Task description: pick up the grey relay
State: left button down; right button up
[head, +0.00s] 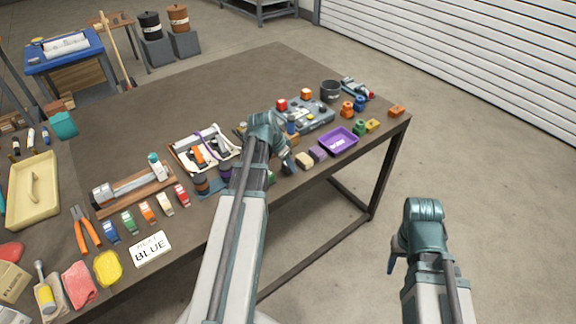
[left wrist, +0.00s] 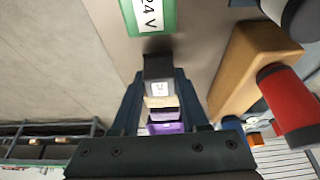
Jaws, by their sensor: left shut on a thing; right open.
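The grey relay (left wrist: 159,72) is a dark grey block with a small white label, seen in the left wrist view. My left gripper (left wrist: 160,84) is shut on it, with one dark finger on each side. In the head view my left gripper (head: 287,165) is over the table's front edge area, and its arm and fingers hide the relay. I cannot tell whether the relay touches the table. My right gripper (head: 394,262) is open and empty, off the table at the lower right.
A beige block (head: 304,160), a purple block (head: 318,153) and a purple tray (head: 338,142) stand just right of my left gripper. The table's far middle (head: 220,90) is clear.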

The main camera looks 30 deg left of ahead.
pick_arm(q)
notch_tip(320, 180, up, 10)
jog(key=p, duration=1)
jog(key=shift+w, duration=0.1)
